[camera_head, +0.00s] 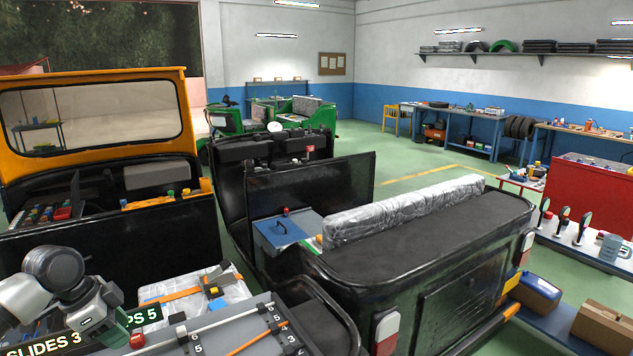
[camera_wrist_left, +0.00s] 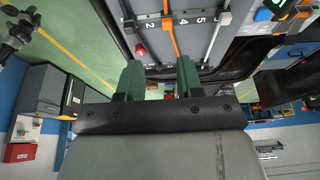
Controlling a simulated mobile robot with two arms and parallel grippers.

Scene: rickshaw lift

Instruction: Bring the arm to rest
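My left arm comes in at the lower left of the head view. Its gripper (camera_head: 112,330) hangs over the near end of a grey tray (camera_head: 215,338) with numbered slots, in front of the dark label signs. In the left wrist view the two green fingers of the left gripper (camera_wrist_left: 160,72) stand apart with nothing between them. The tray shows beyond them with a orange strip and grey bars. I cannot make out my right gripper in either view; a dark jointed shape at the wrist view's upper left is unclear.
A black rickshaw body (camera_head: 430,245) with a plastic-wrapped seat (camera_head: 400,212) fills the middle. An orange-framed windscreen (camera_head: 90,115) stands at the left. A blue case (camera_head: 283,232) lies beyond the tray. A red cabinet (camera_head: 592,198) stands right. Green floor is open behind.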

